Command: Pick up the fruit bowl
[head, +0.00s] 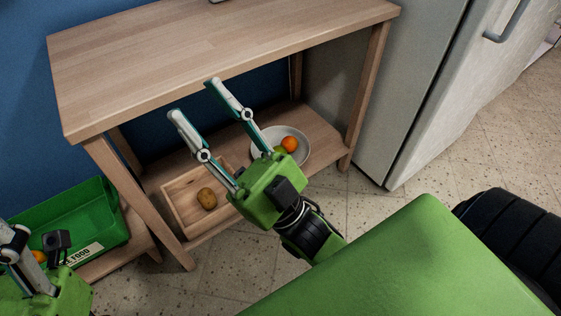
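The fruit bowl (302,157) is a shallow white bowl on the lower shelf of the wooden table, towards its right end. An orange fruit (289,144) lies in it. My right gripper (192,98) is open and empty, its two fingers spread and pointing up and left in the picture. Its body overlaps the bowl's left side in the view and hides part of it; I see no grip on the bowl. My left gripper (18,245) is at the lower left corner, partly cut off, over the green crate; its opening is unclear.
A wooden tray (170,203) with a brown round item (207,198) sits left of the bowl on the lower shelf (325,150). The tabletop (215,45) and legs frame the shelf. A green crate (112,210) is at left, a fridge (420,80) at right.

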